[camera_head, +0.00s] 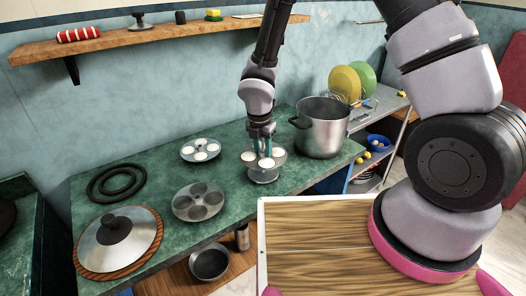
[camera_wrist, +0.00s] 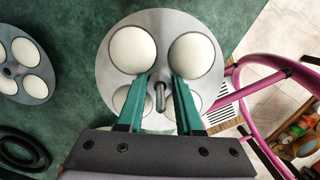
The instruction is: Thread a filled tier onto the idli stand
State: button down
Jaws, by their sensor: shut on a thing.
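My gripper (camera_head: 265,158) points down and is shut on the filled tier (camera_head: 249,157), a round grey metal plate with white idlis. In the wrist view the fingers (camera_wrist: 161,84) sit on either side of the tier's centre (camera_wrist: 159,70), where a short metal post (camera_wrist: 160,96) shows. I cannot tell whether this post belongs to the tier or the stand. Below the tier a metal piece, seemingly the idli stand (camera_head: 264,176), is on the green counter; the gap between them is unclear. Another filled tier (camera_head: 201,150) lies to the left. An empty tier with round hollows (camera_head: 198,202) lies in front of that.
A tall steel pot (camera_head: 321,128) stands close on the right. A lid (camera_head: 119,232) on a wooden board and black rings (camera_head: 116,182) lie on the left. A wall shelf (camera_head: 160,38) runs above. Open counter lies between the tiers.

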aim_at(261, 153)
jog(key=shift+c, duration=2.4)
grip_release()
notch_tip(261, 153, up, 11)
jog(key=s, duration=0.1)
jog(key=shift+a, duration=0.35)
